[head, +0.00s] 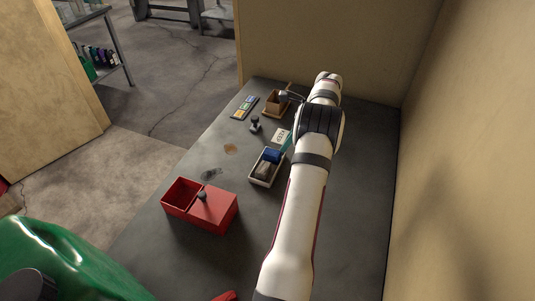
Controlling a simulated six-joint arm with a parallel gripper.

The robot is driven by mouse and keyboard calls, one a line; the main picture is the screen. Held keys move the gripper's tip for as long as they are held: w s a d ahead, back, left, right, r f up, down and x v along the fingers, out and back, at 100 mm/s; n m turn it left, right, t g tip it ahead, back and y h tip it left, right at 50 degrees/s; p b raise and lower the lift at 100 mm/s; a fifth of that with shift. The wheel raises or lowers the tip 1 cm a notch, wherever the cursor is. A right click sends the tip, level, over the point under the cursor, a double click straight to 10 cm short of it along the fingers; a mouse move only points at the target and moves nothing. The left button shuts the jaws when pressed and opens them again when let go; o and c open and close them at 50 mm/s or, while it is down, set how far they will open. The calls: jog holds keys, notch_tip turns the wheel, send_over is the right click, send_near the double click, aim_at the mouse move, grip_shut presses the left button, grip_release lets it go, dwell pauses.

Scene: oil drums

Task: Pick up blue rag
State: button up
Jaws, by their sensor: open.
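The blue rag (272,155) lies bunched at the far end of a small white tray (253,181) on the grey table. A grey-beige cloth-like bundle (263,169) lies beside it at the tray's near end. My arm reaches over the table just right of the tray. My gripper (285,96) is at the far end of the table, by a small brown box and beyond the rag, clear of it. It looks small and is partly hidden, and I see nothing held in it. A teal item (287,143) shows between the tray and my arm.
A red two-part box (213,216) stands nearer, left of the tray. The brown box (276,103), a coloured strip (244,108), a small dark stamp-like item (255,125) and a white card (280,136) lie farther off. Walls stand behind and right. A green drum (50,255) is at lower left.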

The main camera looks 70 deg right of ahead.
aim_at(277, 154)
jog(key=x, duration=0.9)
jog(key=shift+w+a, duration=0.1)
jog(key=shift+w, duration=0.05)
jog(key=shift+c, duration=0.3)
grip_shut()
